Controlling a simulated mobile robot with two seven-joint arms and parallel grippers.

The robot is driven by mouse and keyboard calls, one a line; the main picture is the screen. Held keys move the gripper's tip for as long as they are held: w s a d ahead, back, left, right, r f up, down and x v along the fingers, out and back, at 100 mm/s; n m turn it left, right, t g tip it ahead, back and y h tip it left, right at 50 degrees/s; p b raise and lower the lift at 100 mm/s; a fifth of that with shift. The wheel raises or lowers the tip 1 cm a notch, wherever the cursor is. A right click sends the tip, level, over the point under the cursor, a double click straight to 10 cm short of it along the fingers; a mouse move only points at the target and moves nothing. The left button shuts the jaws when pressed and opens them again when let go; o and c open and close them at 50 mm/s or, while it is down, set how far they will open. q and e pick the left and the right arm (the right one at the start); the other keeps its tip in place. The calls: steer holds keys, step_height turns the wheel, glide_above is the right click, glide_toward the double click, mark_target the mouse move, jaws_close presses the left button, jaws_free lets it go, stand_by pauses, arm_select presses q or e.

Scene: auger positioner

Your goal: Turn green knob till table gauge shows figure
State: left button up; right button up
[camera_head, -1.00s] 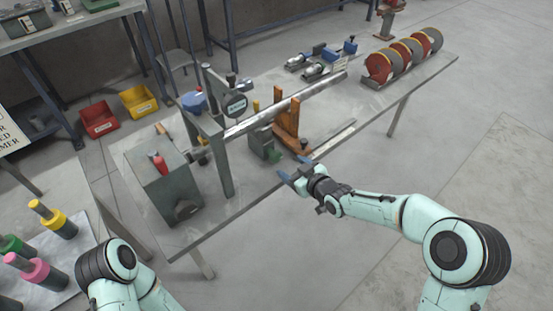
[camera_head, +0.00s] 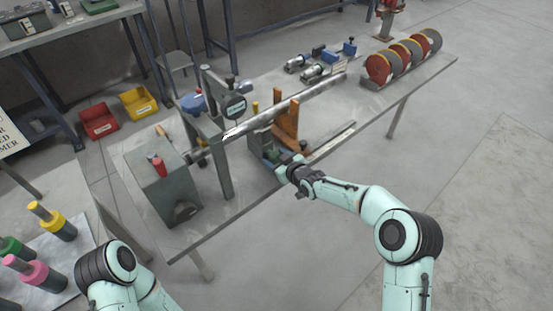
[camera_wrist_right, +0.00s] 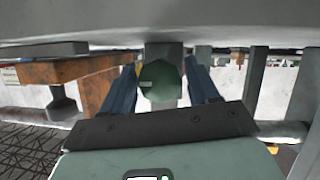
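The green knob (camera_wrist_right: 163,82) shows in the right wrist view between the two blue fingers of my right gripper (camera_wrist_right: 160,72). The fingers stand apart on either side of the knob, with thin gaps beside it. In the head view my right gripper (camera_head: 280,160) is at the table's front edge, below the long metal bar, and hides most of the knob. The gauge (camera_head: 235,107) is a round dark dial with a small light display, mounted by the grey upright; its figure is too small to read. My left gripper is out of view.
The grey table (camera_head: 233,210) carries a metal bar (camera_head: 290,107), an orange-brown bracket (camera_head: 287,124) and a grey box (camera_head: 165,190) with a red knob. Red-and-grey discs (camera_head: 380,68) stand at the far right end. The floor right of the table is clear.

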steer(key=c, duration=0.7)
steer(key=shift+o, duration=0.2)
steer(key=shift+d+r+m+p, duration=0.15)
steer(key=shift+m+p, duration=0.35)
steer(key=shift+p, duration=0.45)
steer(key=m+g+y+p, duration=0.1)
steer(key=m+p, duration=0.1)
steer(key=p, duration=0.3)
steer(key=shift+w+y, duration=0.1)
steer(key=shift+y, duration=0.3)
steer(key=shift+m+g, duration=0.3)
steer(key=shift+f+m+y+b, duration=0.25)
steer(key=shift+m+y+b, duration=0.05)
steer(key=shift+y+b, duration=0.1)
steer(key=shift+r+m+b, duration=0.15)
steer(key=shift+m+b, duration=0.15)
steer(key=shift+b, duration=0.3)
steer(key=o, duration=1)
steer(key=shift+o, duration=0.2)
